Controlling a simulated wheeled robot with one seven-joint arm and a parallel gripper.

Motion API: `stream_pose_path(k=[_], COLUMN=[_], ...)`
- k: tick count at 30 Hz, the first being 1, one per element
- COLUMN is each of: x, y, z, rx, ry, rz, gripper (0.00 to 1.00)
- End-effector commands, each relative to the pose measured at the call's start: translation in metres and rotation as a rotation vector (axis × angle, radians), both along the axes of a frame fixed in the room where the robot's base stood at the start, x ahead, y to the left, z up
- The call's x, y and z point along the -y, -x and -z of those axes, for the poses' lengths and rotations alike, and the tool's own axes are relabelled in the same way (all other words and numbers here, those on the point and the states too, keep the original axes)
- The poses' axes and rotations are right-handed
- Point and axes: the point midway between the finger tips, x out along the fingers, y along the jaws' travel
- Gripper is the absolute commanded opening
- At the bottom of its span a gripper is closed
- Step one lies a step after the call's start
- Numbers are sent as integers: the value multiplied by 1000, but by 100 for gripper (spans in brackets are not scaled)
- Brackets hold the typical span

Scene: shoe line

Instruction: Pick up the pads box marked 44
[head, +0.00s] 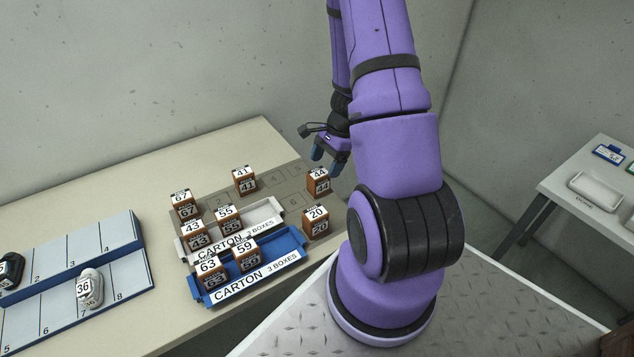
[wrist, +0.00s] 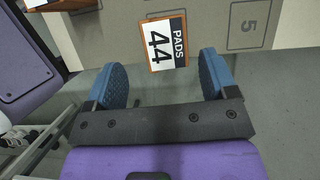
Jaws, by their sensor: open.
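The pads box marked 44 (head: 318,182) is a small brown box with a white label, standing on the grey marked mat at the right side of the table. In the wrist view its labelled top (wrist: 165,43) reads PADS 44 and lies ahead of the fingers, roughly centred in the gap. My gripper (head: 325,160) is open and empty, with blue finger pads, above and close to the box. In the wrist view the gripper (wrist: 165,85) shows both fingers spread wider than the box. I cannot tell the exact height between them.
Other boxes stand nearby, marked 41 (head: 244,181), 20 (head: 316,223) and 55 (head: 229,219). A white carton (head: 268,207) and a blue carton (head: 288,263) hold boxes. A blue-edged shoe rack (head: 122,275) is at left. A side table (head: 560,190) stands at right.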

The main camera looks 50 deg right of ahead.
Motion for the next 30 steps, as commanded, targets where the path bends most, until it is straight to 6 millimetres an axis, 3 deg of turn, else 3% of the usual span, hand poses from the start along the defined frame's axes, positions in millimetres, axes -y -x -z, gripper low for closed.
stream_pose_path(k=[8, 18, 28, 30], x=[-8, -24, -26, -26], y=[-2, -12, -13, -13], z=[18, 55, 60, 60], rx=[-1, -2, 0, 0], ry=[-1, 0, 0, 0], rz=[0, 1, -1, -1], gripper=[79, 79, 79, 65])
